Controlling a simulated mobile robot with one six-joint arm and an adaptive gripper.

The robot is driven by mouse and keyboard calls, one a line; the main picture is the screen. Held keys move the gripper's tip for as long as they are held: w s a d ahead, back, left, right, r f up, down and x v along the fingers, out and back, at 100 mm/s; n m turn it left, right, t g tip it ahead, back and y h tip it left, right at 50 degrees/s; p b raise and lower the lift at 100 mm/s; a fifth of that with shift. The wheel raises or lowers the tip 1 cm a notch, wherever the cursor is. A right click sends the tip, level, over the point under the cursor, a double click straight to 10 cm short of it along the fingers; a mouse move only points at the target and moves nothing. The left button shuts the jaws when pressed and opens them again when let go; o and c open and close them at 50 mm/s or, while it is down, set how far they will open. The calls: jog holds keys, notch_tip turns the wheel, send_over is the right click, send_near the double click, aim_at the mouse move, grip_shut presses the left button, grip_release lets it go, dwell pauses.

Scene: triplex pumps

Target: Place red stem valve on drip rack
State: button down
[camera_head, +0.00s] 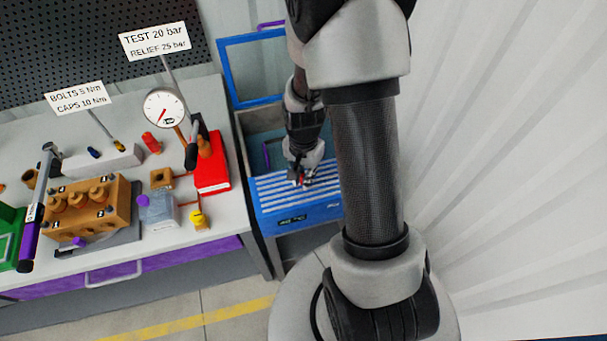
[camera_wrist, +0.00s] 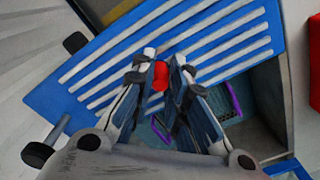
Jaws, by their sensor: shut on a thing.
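My gripper (camera_head: 301,180) is over the blue drip rack with white bars (camera_head: 292,217). In the wrist view my gripper (camera_wrist: 161,72) is shut on a small red piece, the red stem valve (camera_wrist: 160,77), held between the fingertips. Only its red part shows; the rest is hidden by the fingers. In the wrist view the rack (camera_wrist: 233,35) lies beyond the fingertips, its bars running at a slant. I cannot tell whether the valve touches the bars.
The workbench (camera_head: 242,225) stands left of the rack. It holds a brown pump block (camera_head: 95,205), a pressure gauge (camera_head: 164,109) and a red box (camera_head: 213,175). A blue frame (camera_head: 250,40) rises behind the rack. A white ribbed wall (camera_head: 510,180) fills the right.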

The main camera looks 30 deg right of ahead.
jog(key=c, duration=1.6)
grip_release()
jog(key=shift+f, duration=0.1)
jog(key=s+a+r+n+t+p, duration=0.1)
jog(key=s+a+r+n+p, duration=0.15)
jog(key=r, duration=0.95)
jog(key=s+a+r+n+t+p, duration=0.1)
jog(key=a+r+n+p, duration=0.15)
jog(key=r, duration=0.95)
jog(key=s+a+r+n+t, duration=0.1)
jog(key=s+a+r+n, duration=0.1)
jog(key=s+r, duration=0.1)
jog(key=s+a+r+n, duration=0.1)
jog(key=s+r+n, duration=0.1)
jog(key=s, duration=0.1)
jog(key=s+a+r+n+t+b, duration=0.1)
jog(key=s+a+r+n, duration=0.1)
jog(key=s+r+n, duration=0.1)
jog(key=shift+s+a+r+t, duration=0.3)
jog(key=shift+s+a+r, duration=0.05)
jog(key=shift+s, duration=0.2)
